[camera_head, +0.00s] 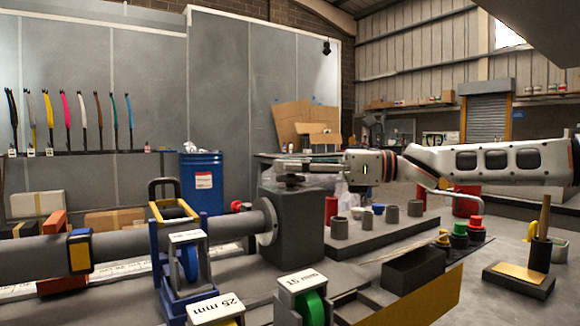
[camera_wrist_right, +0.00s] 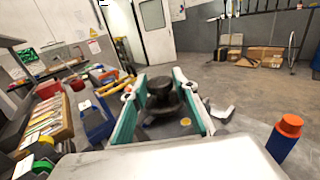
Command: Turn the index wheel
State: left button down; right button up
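A dark round wheel with a raised hub (camera_wrist_right: 160,95) is between the teal-lined fingers in the right wrist view. I take it to be the index wheel. In the head view it is small and dark, over the dark grey block (camera_head: 297,232), largely hidden by the gripper. My right gripper (camera_head: 287,173) comes in from the right above that block. Its fingers also show in the right wrist view (camera_wrist_right: 160,108), spread apart, one on each side of the wheel. I cannot tell whether they touch it. My left gripper is in neither view.
A long grey tube (camera_head: 130,242) meets a round flange (camera_head: 267,221) on the block's left. A blue stand (camera_head: 180,262) and labelled wheels, including a green one (camera_head: 309,305), stand in front. A grey rack with cylinders (camera_head: 375,235) is at right. A blue drum (camera_head: 202,182) stands behind.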

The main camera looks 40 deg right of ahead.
jog(key=c, duration=0.5)
jog(key=shift+o, duration=0.2)
jog(key=shift+g+y, duration=0.3)
jog(key=shift+g, duration=0.1)
jog(key=shift+w+f+n+g+y, duration=0.1)
jog(key=shift+n+g+y, duration=0.6)
jog(key=shift+n+g, duration=0.35)
jog(key=shift+n+g+y, duration=0.3)
jog(key=shift+n+g, duration=0.05)
jog(key=o, duration=1.2)
jog(key=shift+c, duration=0.2)
